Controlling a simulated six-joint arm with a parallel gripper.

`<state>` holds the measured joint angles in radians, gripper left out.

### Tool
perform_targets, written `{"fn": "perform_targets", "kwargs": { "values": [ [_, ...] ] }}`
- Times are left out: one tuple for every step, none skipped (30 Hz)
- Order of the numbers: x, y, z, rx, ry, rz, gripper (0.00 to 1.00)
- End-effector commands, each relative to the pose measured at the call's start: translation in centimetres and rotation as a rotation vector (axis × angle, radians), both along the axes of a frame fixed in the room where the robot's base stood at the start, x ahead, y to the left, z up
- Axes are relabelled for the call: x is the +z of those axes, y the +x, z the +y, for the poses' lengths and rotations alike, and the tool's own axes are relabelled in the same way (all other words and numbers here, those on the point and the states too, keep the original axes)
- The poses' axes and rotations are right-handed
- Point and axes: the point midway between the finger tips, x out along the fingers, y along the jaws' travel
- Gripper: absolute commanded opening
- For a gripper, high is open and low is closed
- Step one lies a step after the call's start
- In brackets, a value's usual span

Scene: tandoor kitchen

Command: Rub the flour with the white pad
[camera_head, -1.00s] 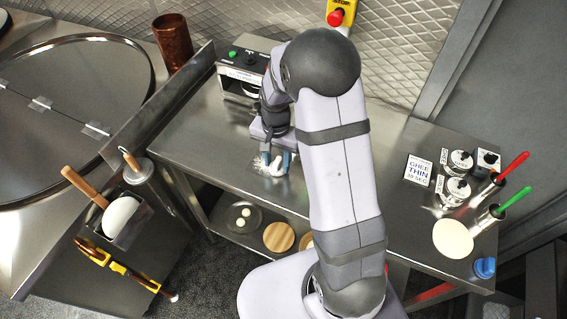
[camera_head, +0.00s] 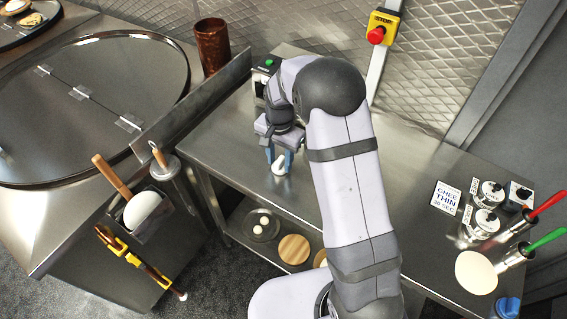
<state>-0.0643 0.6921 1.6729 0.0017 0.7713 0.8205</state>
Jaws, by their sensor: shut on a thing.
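My gripper (camera_head: 279,158) points down over the left part of the steel table (camera_head: 235,155), its blue-grey fingers closed on a small white pad (camera_head: 280,168). The pad is low, at or just above the steel; I cannot tell if it touches. I make out no flour on the bare steel around the pad. Any flour under the pad or behind my arm is hidden.
A tall copper-brown cylinder (camera_head: 212,46) stands behind an upright steel divider (camera_head: 190,112) at the left. Ghee pots (camera_head: 486,222), brushes and a pale flat disc (camera_head: 476,272) crowd the right end. The table's front left is clear.

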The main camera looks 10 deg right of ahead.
Motion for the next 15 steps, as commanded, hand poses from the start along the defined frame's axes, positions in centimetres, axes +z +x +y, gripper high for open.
{"fn": "perform_targets", "kwargs": {
  "values": [
    [-0.1,-0.6,-0.5,-0.002,-0.001,0.008,0.19],
    [-0.1,-0.8,-0.7,-0.001,-0.002,0.007,0.19],
    [-0.1,-1.1,-1.0,-0.001,-0.002,0.007,0.19],
    [-0.1,-1.3,-1.1,-0.001,-0.002,0.007,0.19],
    [-0.2,-1.5,-1.3,-0.001,-0.002,0.008,0.19],
    [-0.2,-1.8,-1.6,-0.001,-0.002,0.009,0.19],
    [-0.2,-2.0,-1.8,-0.002,-0.002,0.01,0.19],
    [-0.2,-2.2,-2.0,-0.001,-0.002,0.008,0.19],
    [-0.2,-2.4,-2.3,-0.001,-0.002,0.008,0.19],
    [-0.2,-2.6,-2.5,0.0,-0.002,0.008,0.19],
    [-0.1,-2.8,-2.7,-0.001,-0.002,0.008,0.19],
    [-0.1,-3.1,-2.9,-0.001,-0.002,0.01,0.19],
    [-0.1,-3.3,-3.1,-0.002,-0.002,0.01,0.19],
    [-0.1,-3.5,-3.3,-0.001,-0.002,0.01,0.19],
    [-0.1,-3.8,-3.6,-0.001,-0.002,0.01,0.19]
  ]
}}
